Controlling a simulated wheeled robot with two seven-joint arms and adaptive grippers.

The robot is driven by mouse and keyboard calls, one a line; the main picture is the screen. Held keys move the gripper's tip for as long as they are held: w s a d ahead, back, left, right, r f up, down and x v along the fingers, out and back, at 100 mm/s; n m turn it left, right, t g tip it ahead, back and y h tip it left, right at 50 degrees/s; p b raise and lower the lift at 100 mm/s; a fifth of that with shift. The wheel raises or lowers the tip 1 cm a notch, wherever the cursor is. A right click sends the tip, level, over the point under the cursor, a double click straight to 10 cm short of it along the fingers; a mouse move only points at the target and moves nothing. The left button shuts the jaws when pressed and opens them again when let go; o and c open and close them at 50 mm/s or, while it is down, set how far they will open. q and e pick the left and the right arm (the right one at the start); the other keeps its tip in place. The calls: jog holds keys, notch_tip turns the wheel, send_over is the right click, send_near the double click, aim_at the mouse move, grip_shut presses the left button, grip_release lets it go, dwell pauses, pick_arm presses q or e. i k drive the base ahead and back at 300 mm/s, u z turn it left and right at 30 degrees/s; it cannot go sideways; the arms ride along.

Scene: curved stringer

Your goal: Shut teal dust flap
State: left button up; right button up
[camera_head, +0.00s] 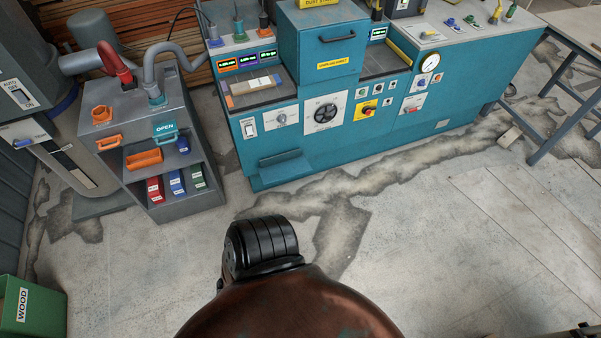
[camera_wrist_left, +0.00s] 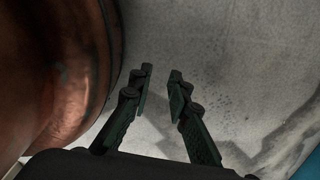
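A small teal flap marked OPEN (camera_head: 165,128) with a teal handle is on the front of the grey cabinet (camera_head: 186,204) at the left of the head view. Its exact angle is hard to tell. My left gripper (camera_wrist_left: 161,74) shows only in the left wrist view. Its two dark fingers are apart with nothing between them, over bare floor and beside my brown body. The flap is not in that view. A small dark part at the bottom right corner of the head view may belong to my right gripper; its fingers cannot be made out.
Red, blue and green items sit in the cabinet's lower shelf. A large teal machine (camera_head: 391,137) stands to the right. A green WOOD bin (camera_head: 40,306) is at lower left. Floor between is clear.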

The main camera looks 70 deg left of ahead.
aim_at(272, 170)
jog(key=i, duration=0.8)
jog(key=u, duration=2.05)
